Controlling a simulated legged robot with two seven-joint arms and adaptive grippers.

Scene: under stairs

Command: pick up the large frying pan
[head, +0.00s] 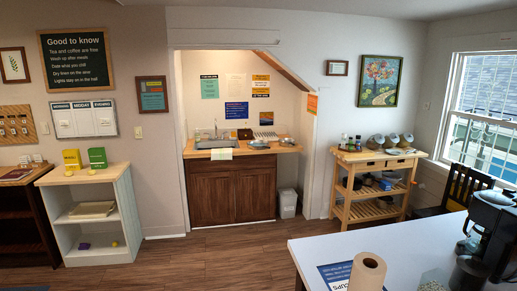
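I cannot make out the large frying pan for certain from this distance. A flat, round, greyish dish or pan (259,144) lies on the wooden counter (226,154) of the sink alcove, right of the sink. A dark item (245,134) stands behind it, too small to identify. Dark and grey cookware-like items (387,178) sit on the middle shelf of the wooden trolley (343,211) at the right, partly hidden under its top. Neither of my grippers is in view.
A white table (330,246) with a paper roll (367,272) and a black machine (491,225) fills the front right. A white shelf unit (98,219) stands left and a small bin (287,203) by the cabinet (231,195). The wooden floor (190,262) before the cabinet is clear.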

